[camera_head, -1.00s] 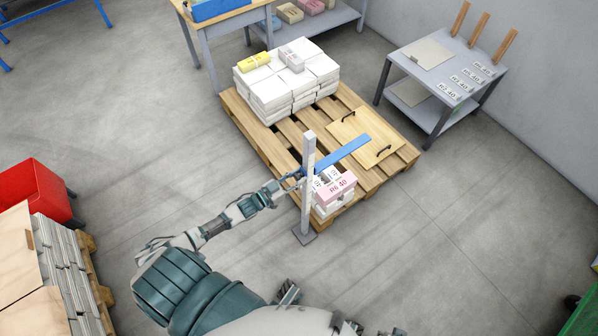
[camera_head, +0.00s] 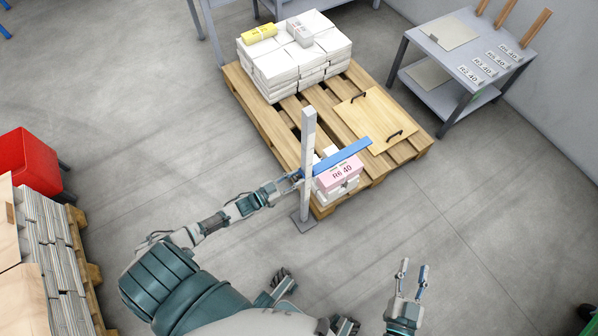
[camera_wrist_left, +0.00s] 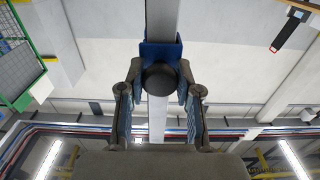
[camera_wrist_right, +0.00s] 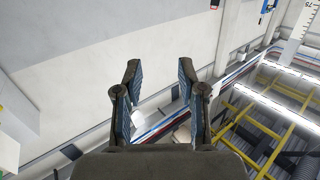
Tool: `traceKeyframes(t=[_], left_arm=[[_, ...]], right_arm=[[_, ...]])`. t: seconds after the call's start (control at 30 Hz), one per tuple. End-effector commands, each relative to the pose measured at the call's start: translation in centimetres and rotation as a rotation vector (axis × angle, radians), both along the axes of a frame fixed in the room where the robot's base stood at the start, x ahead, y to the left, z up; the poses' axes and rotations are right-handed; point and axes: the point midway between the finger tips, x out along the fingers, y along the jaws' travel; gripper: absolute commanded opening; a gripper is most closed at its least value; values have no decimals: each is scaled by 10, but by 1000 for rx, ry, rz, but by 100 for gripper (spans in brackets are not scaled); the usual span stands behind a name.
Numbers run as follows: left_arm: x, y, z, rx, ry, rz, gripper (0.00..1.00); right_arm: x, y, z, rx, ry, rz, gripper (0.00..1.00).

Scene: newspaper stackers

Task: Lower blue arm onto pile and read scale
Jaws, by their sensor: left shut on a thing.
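The blue arm (camera_head: 345,157) sticks out from the upright white post (camera_head: 308,150) and lies across the pile. The pile has a pink-topped bundle marked "R6 40" (camera_head: 339,172) over white bundles, at the pallet's front corner. I cannot tell whether the blue arm touches it. My left gripper (camera_head: 297,178) is shut on the dark round knob (camera_wrist_left: 159,78) of the blue slider (camera_wrist_left: 159,52) at the post. The scale marks are not readable. My right gripper (camera_head: 412,268) is open and empty, right of the pile and apart from it.
The wooden pallet (camera_head: 283,124) also carries white stacks (camera_head: 290,70) and a board with two handles (camera_head: 368,118). A grey table (camera_head: 455,58) with number cards stands at the right. Newspaper stacks (camera_head: 45,235) and a red bin (camera_head: 25,165) are at the left.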

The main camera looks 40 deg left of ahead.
Motion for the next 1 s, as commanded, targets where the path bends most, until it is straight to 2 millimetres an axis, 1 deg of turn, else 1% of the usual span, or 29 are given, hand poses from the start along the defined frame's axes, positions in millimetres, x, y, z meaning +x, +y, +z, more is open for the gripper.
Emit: traceKeyframes(t=[0.03,0.1,0.2,0.4,0.6,0.87,0.9,1.0], left_arm=[[0,2,-13,1,6,4,0],[0,2,-21,2,5,4,0],[1,2,-29,1,3,4,0],[1,1,-38,1,-1,4,0],[2,2,-39,1,-4,4,0],[2,2,-38,1,-6,4,0],[2,2,-38,1,-6,4,36],[2,1,-38,0,-7,3,58]], right_arm=[[1,2,3,21,-65,1,40],[1,3,18,50,-163,1,40],[-2,4,35,87,-278,1,40],[-9,4,57,131,-422,-1,40],[-13,4,64,144,-468,-2,40],[-12,3,65,144,-468,-2,40],[-12,4,64,144,-468,-2,40],[-12,4,64,144,-467,-1,40]])
